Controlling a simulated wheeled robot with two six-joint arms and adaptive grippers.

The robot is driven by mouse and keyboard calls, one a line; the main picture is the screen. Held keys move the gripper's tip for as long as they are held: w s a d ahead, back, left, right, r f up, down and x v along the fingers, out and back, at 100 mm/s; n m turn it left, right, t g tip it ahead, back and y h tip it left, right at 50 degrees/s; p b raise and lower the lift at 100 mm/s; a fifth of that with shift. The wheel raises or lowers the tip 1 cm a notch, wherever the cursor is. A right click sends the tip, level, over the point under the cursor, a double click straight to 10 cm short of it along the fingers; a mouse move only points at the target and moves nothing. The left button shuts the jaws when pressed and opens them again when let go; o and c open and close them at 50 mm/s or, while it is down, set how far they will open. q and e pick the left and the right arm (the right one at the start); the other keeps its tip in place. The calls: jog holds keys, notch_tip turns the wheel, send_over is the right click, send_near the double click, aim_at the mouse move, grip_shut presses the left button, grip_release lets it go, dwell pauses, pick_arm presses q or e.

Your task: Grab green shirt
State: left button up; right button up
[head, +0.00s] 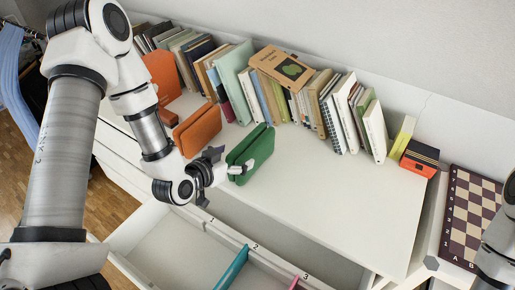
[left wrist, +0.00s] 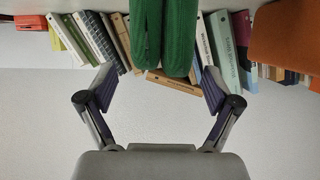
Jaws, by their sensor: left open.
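The green shirt (head: 252,148), folded into two upright slabs, stands on the white desk top in front of the row of books. In the left wrist view the green shirt (left wrist: 180,35) hangs from the top edge, and its lower end lies between the fingertips in the picture. My left gripper (head: 226,172) is open and empty, just left of and in front of the shirt. In the left wrist view the left gripper (left wrist: 158,72) has its two fingers spread wider than the shirt. I cannot tell whether a finger touches it. My right gripper is out of view.
An orange folded item (head: 197,130) stands close left of the shirt. A long row of books (head: 290,100) lines the back. An open drawer (head: 165,255) with numbered compartments is below the front edge. A chessboard (head: 470,215) is at right. The desk's right half is clear.

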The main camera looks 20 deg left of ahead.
aim_at(245, 151)
pick_arm(q)
jog(key=shift+w+d+f, duration=0.1)
jog(key=shift+w+d, duration=0.05)
jog(key=shift+w, duration=0.3)
jog(key=x, duration=0.4)
jog(key=shift+w+f+p, duration=0.2)
jog(key=shift+f+p, duration=0.05)
jog(key=shift+p, duration=0.15)
jog(key=shift+s+r, duration=0.1)
jog(key=shift+s, duration=0.15)
jog(key=c, duration=1.3)
jog(key=shift+c, duration=0.2)
